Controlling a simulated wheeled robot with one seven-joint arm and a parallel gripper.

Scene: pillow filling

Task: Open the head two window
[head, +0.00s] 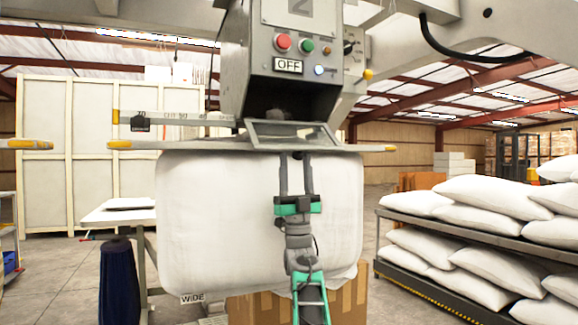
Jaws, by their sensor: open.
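The grey machine head marked 2 (243,50) hangs at top centre, with red and green buttons and a label reading OFF. At its bottom is a dark opening. A framed clear window (292,133) sits tilted outward at the lower front of that opening, which shows uncovered above it.
A flat bar with yellow ends (386,148) runs across under the head. The large white pillow (210,225) hangs below it, behind my arm. A cardboard box (352,300) stands underneath. Racks of filled pillows (450,235) stand right; a white table (115,215) is left.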

